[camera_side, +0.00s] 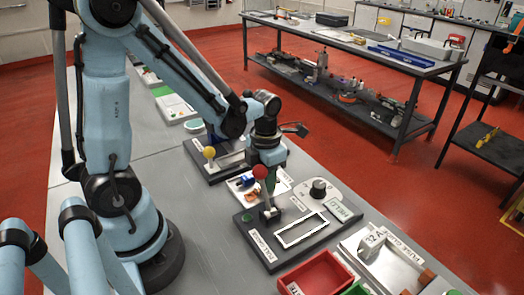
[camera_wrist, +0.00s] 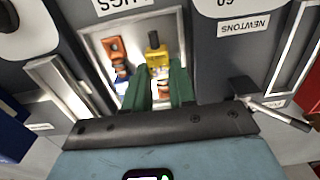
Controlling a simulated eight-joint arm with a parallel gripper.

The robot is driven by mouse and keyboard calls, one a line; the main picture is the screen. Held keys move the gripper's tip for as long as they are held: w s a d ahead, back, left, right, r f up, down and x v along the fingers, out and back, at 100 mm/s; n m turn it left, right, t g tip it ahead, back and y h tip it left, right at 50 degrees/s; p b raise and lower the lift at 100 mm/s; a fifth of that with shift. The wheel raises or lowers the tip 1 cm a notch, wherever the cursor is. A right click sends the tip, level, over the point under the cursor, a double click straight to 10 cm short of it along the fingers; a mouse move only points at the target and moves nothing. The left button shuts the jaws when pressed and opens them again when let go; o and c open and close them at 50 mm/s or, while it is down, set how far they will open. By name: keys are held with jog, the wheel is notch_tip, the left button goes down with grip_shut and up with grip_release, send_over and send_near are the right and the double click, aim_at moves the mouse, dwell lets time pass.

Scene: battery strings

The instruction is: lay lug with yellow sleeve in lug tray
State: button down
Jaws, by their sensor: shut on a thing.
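The lug with the yellow sleeve (camera_wrist: 157,53) shows between and just beyond my green fingertips in the wrist view, its dark end pointing away. My gripper (camera_wrist: 159,74) is shut on it. It is over the pale inside of the lug tray (camera_wrist: 178,22), whose label is upside down. I cannot tell whether the lug touches the tray floor. In the side view my gripper (camera_side: 271,179) is low at the tray (camera_side: 283,182), and the held lug is hidden there.
A red-knobbed lever (camera_side: 261,173) stands close in front of my gripper in the side view. A yellow-knobbed lever (camera_side: 209,153) stands behind to the left. A panel with a dial (camera_side: 319,188) is to the right. A red bin (camera_side: 318,275) is at the front.

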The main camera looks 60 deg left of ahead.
jog(key=shift+f, duration=0.2)
dwell(0.5)
jog(key=c, duration=0.8)
grip_release()
jog(key=shift+c, duration=0.2)
notch_tip(320, 180, up, 12)
